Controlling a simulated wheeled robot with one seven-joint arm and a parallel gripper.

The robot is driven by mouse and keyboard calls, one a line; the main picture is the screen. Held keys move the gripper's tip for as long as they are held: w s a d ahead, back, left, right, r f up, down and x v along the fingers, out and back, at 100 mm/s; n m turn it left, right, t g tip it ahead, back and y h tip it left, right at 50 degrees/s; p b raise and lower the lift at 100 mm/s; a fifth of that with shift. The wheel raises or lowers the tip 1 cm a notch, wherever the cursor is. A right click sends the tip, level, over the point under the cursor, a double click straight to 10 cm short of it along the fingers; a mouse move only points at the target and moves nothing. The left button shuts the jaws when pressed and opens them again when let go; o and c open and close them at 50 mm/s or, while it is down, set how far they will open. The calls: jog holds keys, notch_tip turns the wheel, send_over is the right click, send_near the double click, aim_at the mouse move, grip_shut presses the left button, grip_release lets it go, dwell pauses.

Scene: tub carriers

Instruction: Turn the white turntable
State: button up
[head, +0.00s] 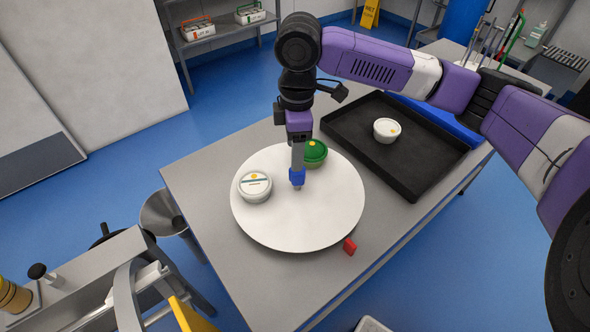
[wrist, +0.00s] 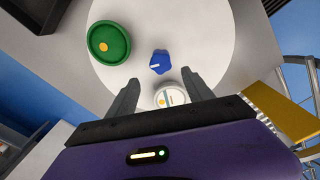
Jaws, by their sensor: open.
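The white turntable (head: 320,222) lies flat on a grey table. A blue knob (head: 297,176) with a white mark stands near its middle; it also shows in the wrist view (wrist: 160,62). My gripper (head: 298,160) points down over the turntable close to the knob. In the wrist view its fingers (wrist: 161,80) are spread and empty, with the knob just beyond the tips; contact cannot be told. A white tub (head: 255,187) sits on the turntable's left side. A green tub (head: 315,152) sits on its far side, partly hidden by my gripper.
A red piece (head: 349,246) is by the turntable's near right edge. A black tray (head: 420,157) holding a white tub (head: 386,130) lies at the table's right. A metal funnel-like bin (head: 162,213) stands off the table's left edge. The near table surface is clear.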

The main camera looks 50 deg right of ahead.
aim_at(297, 181)
jog(key=shift+s+d, duration=0.15)
jog(key=shift+s, duration=0.2)
jog(key=shift+f, duration=0.35)
jog(key=shift+f+p, duration=0.55)
jog(key=shift+f, duration=3)
grip_shut()
